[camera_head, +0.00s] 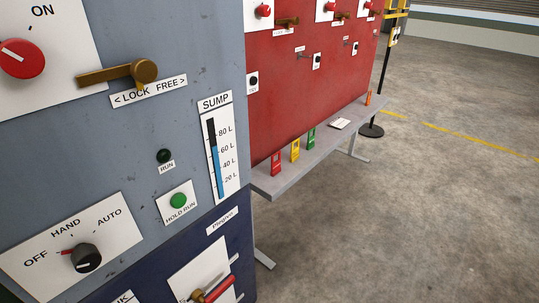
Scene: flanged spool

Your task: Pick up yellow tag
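A yellow tag (295,150) stands upright on the grey bench (280,186), which runs along the front of the red panel. It is between a red tag (276,164) on its left and a green tag (311,139) on its right, with small gaps between them. An orange tag (368,98) stands near the bench's far end. My gripper is not visible in this view.
A blue-grey panel (210,60) with knobs, a brass lever and a sump gauge fills the left. The red panel (300,90) rises behind the bench. A white card (340,123) lies on the bench. The concrete floor (420,220) at right is clear. A black-based post (371,130) stands beyond.

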